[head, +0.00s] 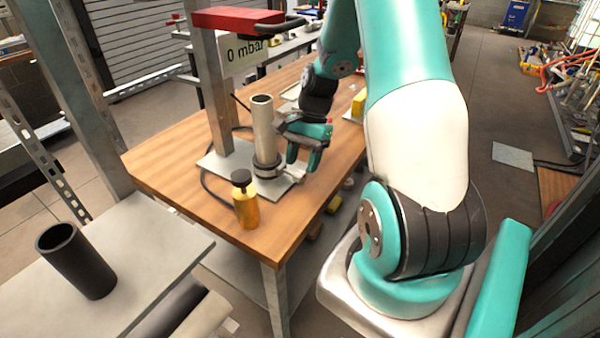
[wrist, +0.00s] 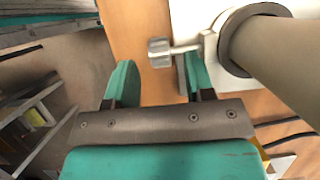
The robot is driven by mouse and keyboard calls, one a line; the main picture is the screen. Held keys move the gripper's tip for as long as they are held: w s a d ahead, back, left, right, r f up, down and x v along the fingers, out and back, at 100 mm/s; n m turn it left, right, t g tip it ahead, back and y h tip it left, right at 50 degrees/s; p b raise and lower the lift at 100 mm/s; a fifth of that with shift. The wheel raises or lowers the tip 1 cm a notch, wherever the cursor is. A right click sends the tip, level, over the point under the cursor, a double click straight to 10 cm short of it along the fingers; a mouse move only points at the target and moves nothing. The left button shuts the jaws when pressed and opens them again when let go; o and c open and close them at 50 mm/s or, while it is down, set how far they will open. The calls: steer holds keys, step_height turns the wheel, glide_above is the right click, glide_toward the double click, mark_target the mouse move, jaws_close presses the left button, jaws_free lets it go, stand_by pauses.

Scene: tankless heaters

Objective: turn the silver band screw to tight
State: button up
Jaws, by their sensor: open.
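The silver band screw (wrist: 160,52) shows in the wrist view as a flat thumb head on a short shank. It sticks out to the left from a dark band (wrist: 230,45) around the foot of an upright grey pipe (wrist: 275,55). In the head view the pipe (head: 264,130) stands on a pale plate (head: 288,188), with the band (head: 267,171) low on it; the screw cannot be made out there. My gripper (wrist: 158,68) is open and empty, and its fingertips appear either side of the screw head, without visible contact. In the head view my gripper (head: 303,163) is right of the pipe.
A yellow bottle with a black top (head: 246,205) stands in front of the plate. A black tube (head: 77,262) stands on the grey bench. The wooden table's (head: 160,165) left part is bare.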

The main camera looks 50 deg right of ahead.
mark_target(300, 172)
steer(key=shift+x, duration=1.75)
jaws_close()
